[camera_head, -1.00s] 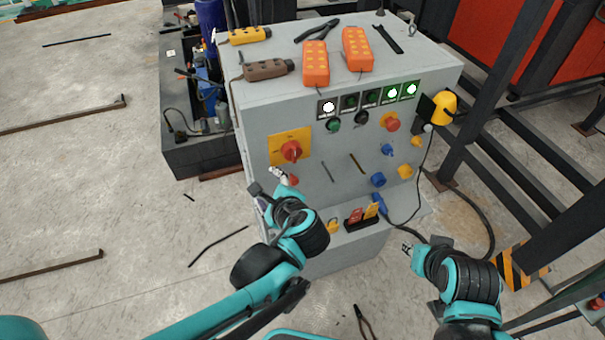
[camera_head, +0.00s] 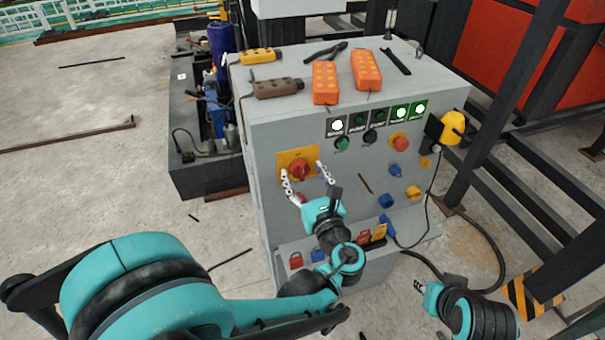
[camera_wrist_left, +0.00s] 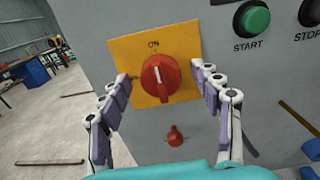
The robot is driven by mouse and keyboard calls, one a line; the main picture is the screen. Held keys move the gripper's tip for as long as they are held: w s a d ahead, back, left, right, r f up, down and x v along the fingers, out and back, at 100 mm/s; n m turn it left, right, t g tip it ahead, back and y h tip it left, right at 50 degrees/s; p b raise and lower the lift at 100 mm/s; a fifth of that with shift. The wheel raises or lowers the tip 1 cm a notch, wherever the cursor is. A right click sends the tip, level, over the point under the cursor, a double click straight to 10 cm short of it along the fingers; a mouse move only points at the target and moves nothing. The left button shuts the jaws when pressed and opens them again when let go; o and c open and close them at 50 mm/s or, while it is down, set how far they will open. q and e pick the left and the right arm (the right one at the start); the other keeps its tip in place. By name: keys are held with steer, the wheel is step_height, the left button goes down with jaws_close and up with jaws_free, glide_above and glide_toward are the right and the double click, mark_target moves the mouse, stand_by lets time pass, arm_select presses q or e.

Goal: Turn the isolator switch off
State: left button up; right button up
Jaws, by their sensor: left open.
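The isolator switch is a red rotary knob (camera_head: 301,169) on a yellow plate (camera_head: 284,158) on the front of the grey cabinet. In the left wrist view the knob (camera_wrist_left: 161,77) has its light pointer up, towards the "ON" mark. My left gripper (camera_head: 304,172) is open in front of the plate. Its fingers stand to the left and right of the knob, apart from it, in the left wrist view (camera_wrist_left: 160,80). My right gripper (camera_head: 420,286) is low at the right, away from the panel; its fingers are too small to judge.
A small red knob (camera_wrist_left: 175,136) sits below the plate. A green START button (camera_wrist_left: 254,18) is at the upper right. Orange pendants (camera_head: 326,83) and tools lie on the cabinet top (camera_head: 440,80). A yellow hard-shell item (camera_head: 452,128) and cables hang at the right side.

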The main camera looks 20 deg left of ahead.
arm_select(q)
steer(key=shift+w+a, duration=0.3)
steer(key=shift+w, duration=0.1)
steer(key=c, duration=1.1)
steer(key=shift+c, duration=0.2)
steer(key=shift+n, duration=0.4)
steer(key=n, duration=0.3)
steer(key=shift+s+n, duration=0.1)
steer(key=shift+n, duration=0.2)
steer(key=n, duration=0.4)
steer(key=shift+a+f+n+b, duration=0.1)
steer(key=shift+a+n+b, duration=0.05)
steer(key=shift+n+b, duration=0.2)
steer(key=n, duration=0.4)
steer(key=shift+n, duration=0.25)
steer(key=shift+s+f+n+b, duration=0.15)
steer(key=shift+n+b, duration=0.25)
steer(key=shift+n, duration=1.8)
